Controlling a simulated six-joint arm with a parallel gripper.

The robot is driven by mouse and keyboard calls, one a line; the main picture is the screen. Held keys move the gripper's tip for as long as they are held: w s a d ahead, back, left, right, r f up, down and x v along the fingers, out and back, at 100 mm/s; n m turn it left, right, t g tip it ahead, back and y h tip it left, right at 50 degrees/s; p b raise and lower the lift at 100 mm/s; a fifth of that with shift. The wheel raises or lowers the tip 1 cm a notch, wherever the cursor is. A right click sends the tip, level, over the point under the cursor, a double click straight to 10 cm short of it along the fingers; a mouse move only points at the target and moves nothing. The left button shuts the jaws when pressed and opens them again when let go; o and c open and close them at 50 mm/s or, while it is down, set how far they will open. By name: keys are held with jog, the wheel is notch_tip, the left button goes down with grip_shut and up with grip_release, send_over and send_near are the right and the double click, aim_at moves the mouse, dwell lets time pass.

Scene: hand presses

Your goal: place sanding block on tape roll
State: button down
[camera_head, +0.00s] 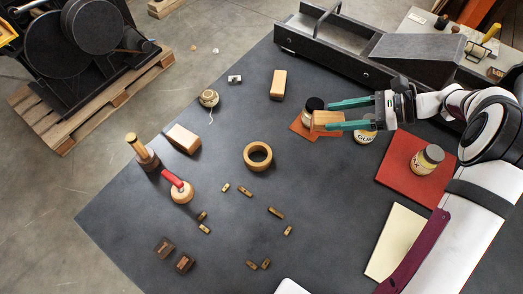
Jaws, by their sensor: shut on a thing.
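My gripper (329,116) has two teal fingers and reaches in from the right. It is shut on a small orange-brown wooden block, which looks like the sanding block (326,119). The tape roll (257,156) is a tan ring with an open dark centre. It lies flat on the dark table, left of and below my gripper in the picture, with nothing on it.
Other wooden blocks (278,84) (183,139), a twine ball (208,98), and a red-handled stamp (181,190) stand around. Small type pieces (245,192) lie below the ring. Table between gripper and ring is clear.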

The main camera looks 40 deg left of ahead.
jog(key=s+a+r+n+g+h, duration=0.1)
jog(key=s+a+n+g, duration=0.15)
jog(key=s, duration=0.45)
jog(key=shift+s+a+f, duration=0.6)
jog(key=shift+a+f, duration=1.15)
jog(key=shift+s+a+f, duration=0.6)
jog(key=shift+a+f, duration=1.15)
jog(key=shift+a, duration=0.05)
jog(key=shift+s+a+f, duration=0.6)
jog(key=shift+a+f, duration=1.15)
jog(key=shift+f, duration=0.1)
jog(key=shift+c, duration=1)
grip_release()
